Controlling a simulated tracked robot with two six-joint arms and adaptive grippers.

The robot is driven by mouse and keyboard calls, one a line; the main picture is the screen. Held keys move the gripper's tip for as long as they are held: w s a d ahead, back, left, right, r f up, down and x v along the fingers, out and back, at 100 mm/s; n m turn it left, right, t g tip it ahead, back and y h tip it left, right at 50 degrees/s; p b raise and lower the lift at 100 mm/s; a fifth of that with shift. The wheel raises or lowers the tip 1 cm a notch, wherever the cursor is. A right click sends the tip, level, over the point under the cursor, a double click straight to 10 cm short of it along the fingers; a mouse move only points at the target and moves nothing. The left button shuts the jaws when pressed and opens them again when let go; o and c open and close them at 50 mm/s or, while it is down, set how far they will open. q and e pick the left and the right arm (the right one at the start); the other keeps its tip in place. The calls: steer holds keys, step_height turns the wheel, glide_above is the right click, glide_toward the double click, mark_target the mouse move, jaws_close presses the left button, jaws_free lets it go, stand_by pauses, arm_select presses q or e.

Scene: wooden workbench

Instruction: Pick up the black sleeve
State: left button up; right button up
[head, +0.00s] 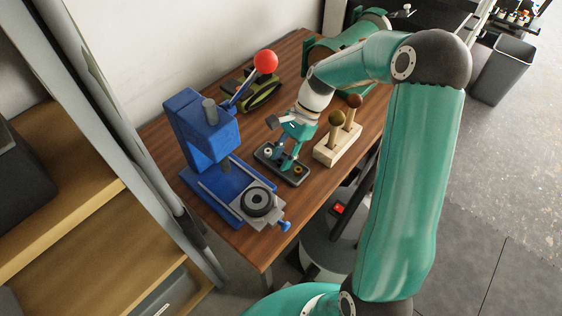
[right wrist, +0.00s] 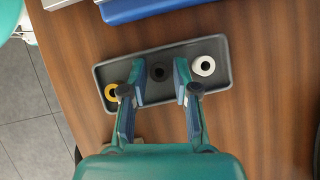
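The black sleeve (right wrist: 158,71) stands in the middle of a dark grey tray (right wrist: 215,77) in the right wrist view. A white sleeve (right wrist: 204,66) is to its right and a brass-coloured sleeve (right wrist: 111,92) to its left. My right gripper (right wrist: 160,80) is open, with one finger on each side of the black sleeve. A gap shows between it and each finger. In the head view, my right gripper (head: 283,161) points down over the tray (head: 291,180) and hides the black sleeve. My left gripper is not in view.
A blue press (head: 205,130) with a red ball lever (head: 265,61) stands left of the tray. A dark ring (head: 257,201) rests on its base. A pale wooden block (head: 340,149) with two round-topped handles is on the right. A green tool (head: 262,97) lies behind.

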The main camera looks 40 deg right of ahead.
mark_target(283, 159)
steer(key=c, duration=0.3)
steer(key=shift+r, duration=0.1)
step_height(283, 159, up, 20)
steer(key=p, duration=0.3)
stand_by(0.4)
